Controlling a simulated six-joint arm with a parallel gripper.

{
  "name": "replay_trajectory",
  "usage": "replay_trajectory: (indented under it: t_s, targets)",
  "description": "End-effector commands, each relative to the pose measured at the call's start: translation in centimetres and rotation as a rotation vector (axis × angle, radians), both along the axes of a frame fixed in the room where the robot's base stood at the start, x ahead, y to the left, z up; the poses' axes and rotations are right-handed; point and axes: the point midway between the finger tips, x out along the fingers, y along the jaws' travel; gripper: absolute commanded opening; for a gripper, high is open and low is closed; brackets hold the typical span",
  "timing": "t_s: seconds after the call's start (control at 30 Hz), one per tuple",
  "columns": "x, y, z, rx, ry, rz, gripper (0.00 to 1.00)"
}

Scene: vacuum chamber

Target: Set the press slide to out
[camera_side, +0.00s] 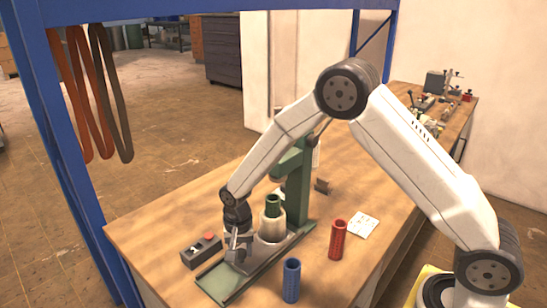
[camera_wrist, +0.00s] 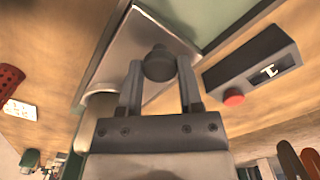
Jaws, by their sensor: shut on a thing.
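The green press (camera_side: 295,188) stands on the wooden bench. Its slide (camera_side: 273,246) is a grey metal plate on a green rail (camera_side: 214,284) that runs toward the front left. A pale cylinder with a green piece (camera_side: 272,206) on top stands at the slide, close to the press column. My gripper (camera_side: 239,243) is low at the slide's front end. In the wrist view, its two fingers are shut on the slide's dark round knob (camera_wrist: 158,64), with the grey plate (camera_wrist: 122,45) behind it. In the side view the gripper hides the knob.
A dark control box (camera_side: 201,251) with a red button stands close left of my gripper. A red cylinder (camera_side: 337,240), a blue cylinder (camera_side: 291,281) and a white card (camera_side: 362,226) are to the right. The rail's front-left end is bare.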

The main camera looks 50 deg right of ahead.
Motion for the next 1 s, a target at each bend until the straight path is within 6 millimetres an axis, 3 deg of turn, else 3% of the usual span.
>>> replay_trajectory:
  t_s: [0.63,1.0]
  targets:
    - [0.1,8.3,0.0,0.002,-0.005,0.003,0.00]
    - [0.1,9.6,0.1,0.004,-0.007,0.000,0.00]
